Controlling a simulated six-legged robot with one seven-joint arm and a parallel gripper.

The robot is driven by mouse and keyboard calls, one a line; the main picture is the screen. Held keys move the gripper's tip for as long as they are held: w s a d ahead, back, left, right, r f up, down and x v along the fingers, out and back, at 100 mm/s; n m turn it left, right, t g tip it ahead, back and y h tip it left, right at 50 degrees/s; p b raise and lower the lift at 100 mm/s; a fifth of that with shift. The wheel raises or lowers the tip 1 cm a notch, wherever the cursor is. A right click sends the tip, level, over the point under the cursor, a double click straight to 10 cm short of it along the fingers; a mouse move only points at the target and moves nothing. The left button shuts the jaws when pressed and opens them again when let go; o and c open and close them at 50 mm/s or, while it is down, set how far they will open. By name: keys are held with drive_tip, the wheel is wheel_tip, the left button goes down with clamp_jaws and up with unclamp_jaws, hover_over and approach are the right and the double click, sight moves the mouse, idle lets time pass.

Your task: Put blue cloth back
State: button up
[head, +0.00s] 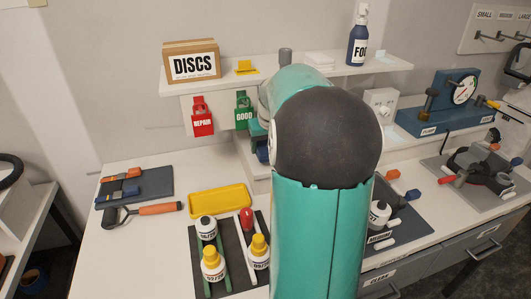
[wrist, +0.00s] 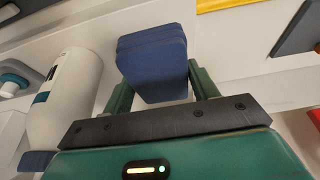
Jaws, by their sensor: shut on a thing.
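A blue folded cloth (wrist: 152,62), thick and block-like, is between the two green fingers of my gripper (wrist: 157,78) in the wrist view. The fingers are shut on it, and its far end sticks out beyond them. In the head view my arm hides most of the gripper. A small dark blue patch (head: 262,151) shows left of the arm, below the shelf; I cannot tell for sure that it is the cloth. A grey mat (head: 155,178) at the bench's left holds orange and blue items.
A yellow tray (head: 219,201) lies left of my arm. Several bottles (head: 213,265) stand on a dark mat in front. A shelf (head: 300,75) with a DISCS box (head: 191,61) runs behind. A white cylinder (wrist: 65,97) stands close left of the gripper.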

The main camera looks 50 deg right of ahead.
drive_tip(key=shift+w+f, duration=0.1)
drive_tip(key=shift+f, duration=1.5)
drive_tip(key=shift+f, duration=0.2)
drive_tip(key=o, duration=0.9)
drive_tip(key=shift+o, duration=0.2)
drive_tip(key=shift+r, duration=0.1)
drive_tip(key=v, duration=1.2)
drive_tip(key=shift+r, duration=0.15)
drive_tip(key=a+r+n, duration=0.1)
drive_tip(key=a+n, duration=0.1)
drive_tip(key=a, duration=1)
drive_tip(key=s+a+f+n, duration=0.1)
drive_tip(key=s+a, duration=0.3)
drive_tip(key=a, duration=0.4)
drive_tip(key=s+a+f+n+t+y, duration=0.1)
drive_tip(key=s+a, duration=0.3)
drive_tip(key=a, duration=0.4)
drive_tip(key=s+a+f+n+t, duration=0.1)
drive_tip(key=s+a+f, duration=0.2)
drive_tip(key=s+a, duration=0.2)
drive_tip(key=a, duration=0.3)
drive_tip(key=shift+n+y, duration=0.4)
